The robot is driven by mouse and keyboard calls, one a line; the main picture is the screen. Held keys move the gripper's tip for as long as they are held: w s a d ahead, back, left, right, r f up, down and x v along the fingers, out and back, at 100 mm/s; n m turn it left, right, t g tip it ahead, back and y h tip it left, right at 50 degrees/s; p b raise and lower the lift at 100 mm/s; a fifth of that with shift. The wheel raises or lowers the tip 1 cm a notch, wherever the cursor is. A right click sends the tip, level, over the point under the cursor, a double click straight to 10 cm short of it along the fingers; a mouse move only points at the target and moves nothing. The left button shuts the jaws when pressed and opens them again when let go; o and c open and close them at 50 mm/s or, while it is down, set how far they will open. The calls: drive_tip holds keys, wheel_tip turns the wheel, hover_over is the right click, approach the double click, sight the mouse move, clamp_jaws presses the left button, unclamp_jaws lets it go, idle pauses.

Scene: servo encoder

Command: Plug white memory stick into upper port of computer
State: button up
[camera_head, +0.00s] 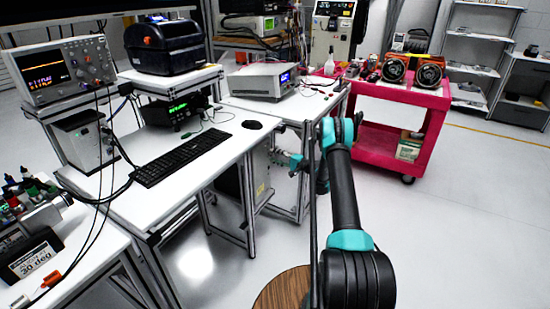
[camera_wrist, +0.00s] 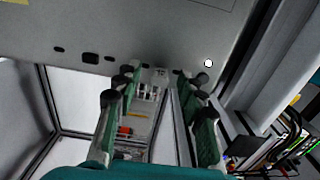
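The computer (camera_head: 258,176) is a pale upright case under the desk in the head view. In the wrist view its grey panel (camera_wrist: 150,25) fills the top, with several small dark openings, one a squarish port (camera_wrist: 90,58). My gripper (camera_head: 292,161) is close beside the case's right side. In the wrist view my gripper (camera_wrist: 158,80) has its green, dark-tipped fingers apart at the panel's lower edge, with background showing between them. A small pale shape lies between the tips; I cannot tell whether it is the memory stick. A white round spot also shows on the panel, right of the fingers.
The white desk (camera_head: 225,145) with a keyboard (camera_head: 182,157) and mouse (camera_head: 251,124) stands above the computer. Desk legs are close to my gripper. A pink cart (camera_head: 400,93) is behind at right. The floor at right is clear. Cables (camera_wrist: 275,145) show at lower right in the wrist view.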

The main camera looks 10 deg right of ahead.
drive_tip(key=v, duration=1.2)
drive_tip(key=s+a+r+n+g+h, duration=0.25)
drive_tip(key=s+a+r, duration=0.3)
drive_tip(key=r, duration=0.45)
drive_tip(key=s+a+r+n+g+h, duration=0.1)
drive_tip(key=s+a+r+h, duration=0.15)
drive_tip(key=s, duration=0.45)
drive_tip(key=s+a+r+g+h, duration=0.2)
drive_tip(key=s+r, duration=0.2)
drive_tip(key=s, duration=0.2)
drive_tip(key=s+d+f+n+h, duration=0.1)
drive_tip(key=s+d+n+h, duration=0.1)
drive_tip(key=s, duration=1.3)
drive_tip(key=s+d+n+h, duration=0.1)
drive_tip(key=s+d+h, duration=0.3)
drive_tip(key=s, duration=1.2)
drive_tip(key=shift+s+d+f+n+g+h, duration=0.35)
drive_tip(key=shift+f+g+h, duration=0.1)
drive_tip(key=shift+h, duration=0.35)
